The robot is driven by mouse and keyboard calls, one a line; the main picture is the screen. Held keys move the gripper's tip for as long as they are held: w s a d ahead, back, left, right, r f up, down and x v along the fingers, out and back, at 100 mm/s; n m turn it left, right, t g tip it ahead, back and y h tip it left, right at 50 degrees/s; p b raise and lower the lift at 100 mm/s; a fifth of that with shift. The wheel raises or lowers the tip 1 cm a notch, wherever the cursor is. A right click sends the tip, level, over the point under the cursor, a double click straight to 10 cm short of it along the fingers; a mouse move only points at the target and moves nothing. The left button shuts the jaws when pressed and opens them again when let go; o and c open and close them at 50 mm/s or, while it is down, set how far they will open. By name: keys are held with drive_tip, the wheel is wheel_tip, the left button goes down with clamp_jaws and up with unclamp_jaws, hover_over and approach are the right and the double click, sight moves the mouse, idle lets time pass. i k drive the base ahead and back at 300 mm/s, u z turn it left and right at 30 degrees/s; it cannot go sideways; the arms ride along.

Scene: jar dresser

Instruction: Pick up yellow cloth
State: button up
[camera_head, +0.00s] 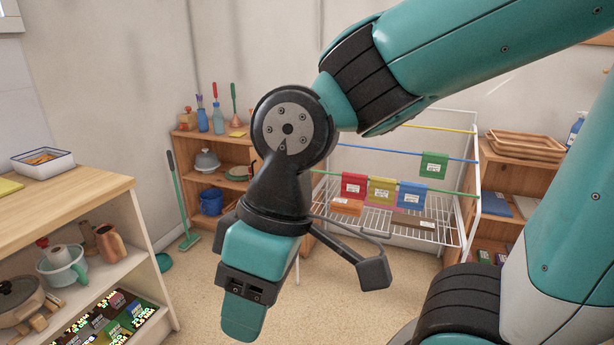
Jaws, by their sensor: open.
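A yellow cloth (382,190) with a white label hangs on the green rod of the white wire drying rack, between a red cloth (353,185) and a blue cloth (411,195). A flat yellow piece (9,187), perhaps also cloth, lies on the left counter, cut off by the picture's edge. A small yellow flat item (237,134) lies on the back shelf. My gripper (243,318) points down in the lower middle, left of the rack and apart from all of these. It is seen side-on, open, with nothing visible in it.
The drying rack (467,235) holds a green cloth (434,165) higher up and boxes on its wire shelf. The left counter (75,195) carries a white tray (42,162). A green broom (180,205) leans by the back wooden shelf (240,155). The floor between is mostly clear.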

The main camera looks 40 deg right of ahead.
sight(382, 191)
drive_tip(key=z, duration=0.1)
drive_tip(key=i, duration=1.4)
drive_tip(key=z, duration=0.65)
drive_tip(key=i, duration=0.85)
drive_tip(key=z, duration=1.4)
drive_tip(key=i, duration=0.75)
drive_tip(key=z, duration=0.55)
